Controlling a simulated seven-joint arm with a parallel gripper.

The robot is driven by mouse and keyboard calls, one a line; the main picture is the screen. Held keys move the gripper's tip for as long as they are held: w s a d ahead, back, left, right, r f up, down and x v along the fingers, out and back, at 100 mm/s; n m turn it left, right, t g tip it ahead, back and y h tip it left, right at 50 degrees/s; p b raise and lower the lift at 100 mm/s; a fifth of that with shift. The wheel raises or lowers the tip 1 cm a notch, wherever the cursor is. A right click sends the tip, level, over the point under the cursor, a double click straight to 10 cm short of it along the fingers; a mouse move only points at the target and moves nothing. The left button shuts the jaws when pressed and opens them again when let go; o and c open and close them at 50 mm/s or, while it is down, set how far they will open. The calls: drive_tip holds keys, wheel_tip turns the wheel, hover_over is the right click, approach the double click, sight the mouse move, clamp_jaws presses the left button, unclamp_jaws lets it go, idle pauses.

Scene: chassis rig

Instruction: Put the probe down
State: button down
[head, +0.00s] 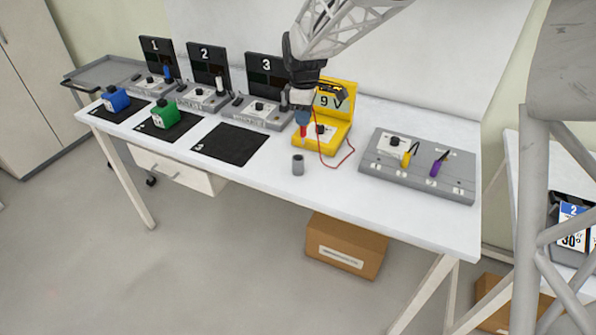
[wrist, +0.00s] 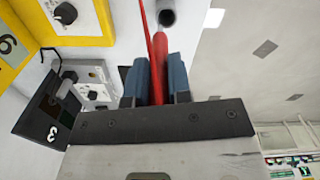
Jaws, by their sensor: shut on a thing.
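My gripper (head: 303,117) is above the table, in front of the yellow meter (head: 340,135) that reads 9 V. It is shut on the red probe (head: 303,131), which points down. In the wrist view the red probe (wrist: 157,85) sits between the blue fingers of my gripper (wrist: 160,75). A red cable (head: 320,148) loops from the probe area over the table by the meter. A small grey cup (head: 298,167) stands on the table in front of the meter, below the probe and apart from it. Its dark opening (wrist: 167,17) shows beyond the probe in the wrist view.
On the white table (head: 330,182), a grey panel (head: 385,169) with a yellow and a purple tool stands at right. Stations 1, 2 and 3 with black mats (head: 230,146) are at left, with a blue block (head: 115,99) and a green block (head: 164,116).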

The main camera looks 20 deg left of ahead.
drive_tip(key=shift+s+a, duration=0.55)
drive_tip(key=shift+s, duration=0.05)
approach(298, 165)
drive_tip(key=shift+w+a, duration=0.35)
drive_tip(key=shift+w, duration=0.45)
drive_tip(key=shift+f, duration=0.15)
drive_tip(key=shift+f, duration=1.75)
drive_tip(key=shift+f, duration=0.1)
drive_tip(key=c, duration=1.1)
unclamp_jaws()
drive_tip(key=shift+o, duration=0.2)
